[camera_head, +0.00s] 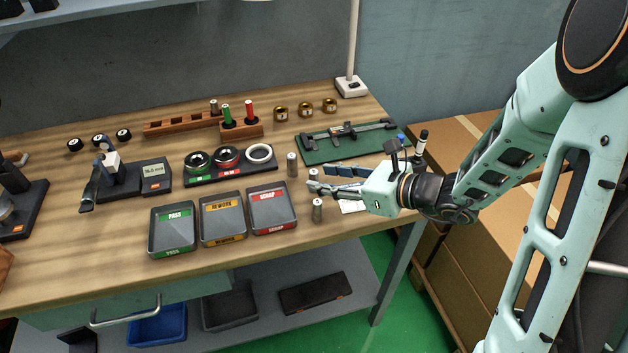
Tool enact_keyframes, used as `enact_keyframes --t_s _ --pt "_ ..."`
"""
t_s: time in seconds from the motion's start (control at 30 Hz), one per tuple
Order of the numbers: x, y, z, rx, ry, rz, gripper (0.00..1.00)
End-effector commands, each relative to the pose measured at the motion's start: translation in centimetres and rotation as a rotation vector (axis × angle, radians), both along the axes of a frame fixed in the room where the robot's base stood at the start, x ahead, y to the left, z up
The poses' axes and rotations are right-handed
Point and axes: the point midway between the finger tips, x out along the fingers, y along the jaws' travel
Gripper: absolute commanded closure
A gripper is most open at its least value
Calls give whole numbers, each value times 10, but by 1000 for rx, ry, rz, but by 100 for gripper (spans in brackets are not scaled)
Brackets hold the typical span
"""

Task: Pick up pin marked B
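Three small grey metal pins stand upright on the wooden bench near my gripper (316,188). One pin (292,165) is left of and behind the fingertips. A third pin (317,211) stands nearer the front edge, below the fingers in the picture. Any letters on the pins are too small to read, so I cannot tell which is B. My gripper points left, low over the bench.
Three trays, pass (155,244), rework (204,237) and scrap (255,223), stand left of the pins. A black ring stand (226,176) is behind them. A green mat (318,156) with a caliper lies behind my gripper. A wooden rack (180,124) holds gauges farther back.

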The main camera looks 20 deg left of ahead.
Motion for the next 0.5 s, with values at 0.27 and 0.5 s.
enact_keyframes --t_s 0.27,0.5 --pt "11 31 -14 0 0 2 64" --pt "12 33 -14 1 0 0 64"
